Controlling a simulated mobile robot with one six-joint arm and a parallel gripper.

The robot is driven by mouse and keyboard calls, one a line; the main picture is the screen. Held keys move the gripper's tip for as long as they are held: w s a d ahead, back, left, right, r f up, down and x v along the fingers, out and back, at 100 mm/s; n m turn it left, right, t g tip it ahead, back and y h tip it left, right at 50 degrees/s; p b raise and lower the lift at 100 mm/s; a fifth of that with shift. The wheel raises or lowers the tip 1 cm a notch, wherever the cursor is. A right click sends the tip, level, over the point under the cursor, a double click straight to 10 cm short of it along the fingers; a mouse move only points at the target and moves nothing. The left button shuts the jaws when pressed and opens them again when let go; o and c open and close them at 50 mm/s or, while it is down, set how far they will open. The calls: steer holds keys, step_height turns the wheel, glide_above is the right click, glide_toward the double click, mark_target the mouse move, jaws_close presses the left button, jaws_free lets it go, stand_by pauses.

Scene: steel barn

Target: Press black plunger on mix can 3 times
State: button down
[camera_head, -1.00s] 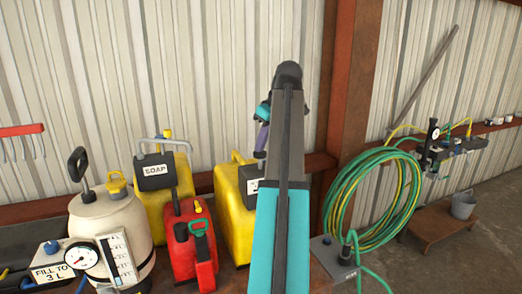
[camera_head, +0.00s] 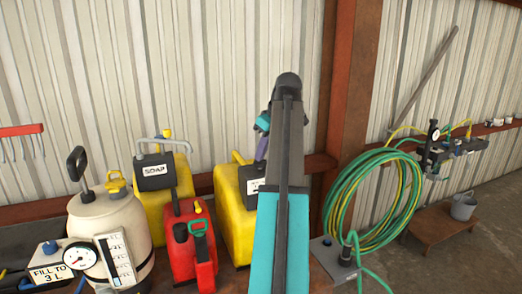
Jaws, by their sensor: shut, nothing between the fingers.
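The cream can (camera_head: 105,218), which I take to be the mix can, stands upright at the lower left. A black plunger handle (camera_head: 77,163) rises from its top, beside a yellow cap (camera_head: 117,183). My teal and dark grey arm reaches up through the middle, well to the right of the can. Teal and purple wrist parts show at the left side of the arm, above the right yellow jug (camera_head: 234,214). My gripper's fingers are hidden behind the arm and cannot be made out.
A yellow SOAP jug (camera_head: 152,205) and a red can (camera_head: 188,240) stand close to the right of the cream can. A gauge (camera_head: 82,257) and a FILL TO 3 L sign (camera_head: 52,273) are at its front. Coiled green hose (camera_head: 343,205) hangs right of my arm.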

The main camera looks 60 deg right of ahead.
steer(key=shift+r, duration=0.1)
steer(key=shift+r+p, duration=1.45)
steer(key=shift+r, duration=1.15)
steer(key=shift+f, duration=0.15)
steer(key=shift+f+b, duration=0.85)
steer(key=shift+f, duration=1.75)
steer(key=shift+r, duration=0.1)
steer(key=shift+r+p, duration=1.45)
steer(key=shift+r, duration=1.2)
